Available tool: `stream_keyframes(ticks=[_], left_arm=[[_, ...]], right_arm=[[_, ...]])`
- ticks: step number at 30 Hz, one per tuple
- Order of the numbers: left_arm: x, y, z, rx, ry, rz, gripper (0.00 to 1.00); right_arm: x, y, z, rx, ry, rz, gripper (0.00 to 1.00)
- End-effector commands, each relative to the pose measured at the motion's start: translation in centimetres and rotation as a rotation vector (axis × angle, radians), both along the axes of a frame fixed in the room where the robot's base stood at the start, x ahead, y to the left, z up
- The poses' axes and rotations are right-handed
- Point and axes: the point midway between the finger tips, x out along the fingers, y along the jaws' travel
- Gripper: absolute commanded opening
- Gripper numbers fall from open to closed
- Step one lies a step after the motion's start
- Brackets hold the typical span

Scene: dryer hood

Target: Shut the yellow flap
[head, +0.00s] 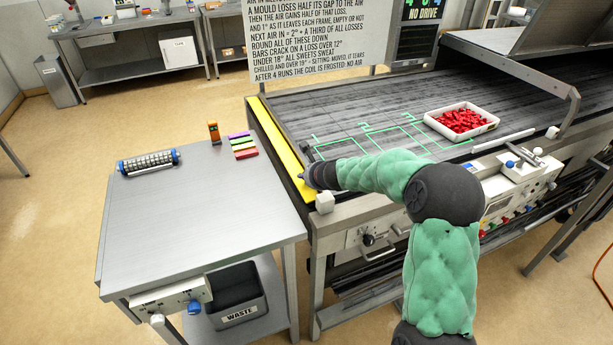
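The yellow flap (275,142) is a long narrow strip along the left edge of the dark, streaked dryer bed (340,105). From this angle I cannot tell how far it is tilted. My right arm, in a green padded sleeve, reaches in from the lower right. My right gripper (304,178) is at the near end of the flap, at its right side. It seems to touch or nearly touch the flap. Its fingers are small and dark here, so I cannot see whether they are open or shut. My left gripper is not in view.
A white tray of red pieces (462,121) sits on the bed. Left of the flap, a steel table (190,225) holds a roller (148,162), an orange device (214,132) and coloured strips (243,146). A waste bin (238,296) stands below. A raised hood is at upper right.

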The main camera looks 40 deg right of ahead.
Motion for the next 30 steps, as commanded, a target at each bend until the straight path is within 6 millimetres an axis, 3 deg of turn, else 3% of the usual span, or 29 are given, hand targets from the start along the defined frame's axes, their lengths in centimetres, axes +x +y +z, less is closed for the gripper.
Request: stream_keyframes(ticks=[14, 15, 30], left_arm=[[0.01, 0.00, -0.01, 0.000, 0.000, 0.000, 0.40], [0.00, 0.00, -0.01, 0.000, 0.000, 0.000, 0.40], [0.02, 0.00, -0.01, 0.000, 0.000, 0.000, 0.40]], right_arm=[[-0.07, -0.09, -0.20, 0.012, 0.000, -0.001, 0.00], [-0.07, -0.09, -0.20, 0.012, 0.000, -0.001, 0.40], [-0.71, 0.03, 0.54, 0.011, -0.002, 0.000, 0.40]])
